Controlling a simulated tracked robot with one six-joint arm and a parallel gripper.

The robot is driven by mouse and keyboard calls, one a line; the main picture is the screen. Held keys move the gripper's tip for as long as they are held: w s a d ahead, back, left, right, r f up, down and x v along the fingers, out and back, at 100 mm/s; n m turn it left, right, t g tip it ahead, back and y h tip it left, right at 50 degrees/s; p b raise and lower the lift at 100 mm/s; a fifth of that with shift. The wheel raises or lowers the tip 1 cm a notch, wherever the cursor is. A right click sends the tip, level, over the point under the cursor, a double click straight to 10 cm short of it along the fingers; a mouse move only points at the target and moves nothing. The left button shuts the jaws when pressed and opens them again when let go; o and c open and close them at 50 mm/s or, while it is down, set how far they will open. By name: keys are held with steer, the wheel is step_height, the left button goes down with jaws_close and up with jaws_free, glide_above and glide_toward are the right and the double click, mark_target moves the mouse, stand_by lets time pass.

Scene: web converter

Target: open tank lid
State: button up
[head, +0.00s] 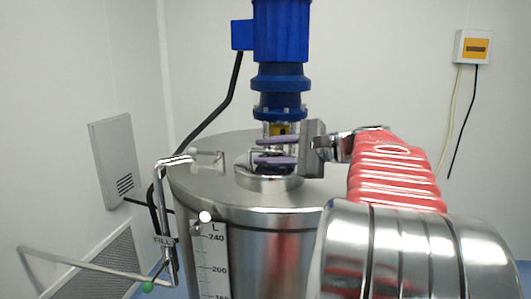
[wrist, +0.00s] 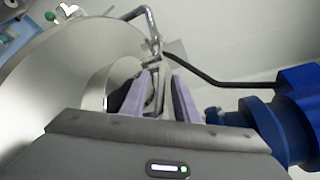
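The steel tank (head: 262,248) stands in front of me, with a litre scale on its side. Its round steel top (head: 225,205) is closed in the head view, and the same disc fills the left of the wrist view (wrist: 70,60). A small bracket-like handle (head: 207,158) sits at the top's left rear. My gripper (head: 258,150) is over the top, beside the mixer column. Its two purple fingers are apart in the wrist view (wrist: 161,76). A thin upright metal piece shows between or behind them; I cannot tell if they touch it.
A blue motor (head: 280,30) rises above the tank centre, close behind my fingers. A bent steel pipe (head: 160,200) labelled FILL stands at the left, with a green knob (head: 147,287). A black cable (head: 210,112) runs down from the motor. The right wall carries a box (head: 473,47).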

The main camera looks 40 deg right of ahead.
jaws_close()
steer(key=shift+f, duration=0.1)
stand_by(0.5)
steer(key=shift+a, duration=0.2)
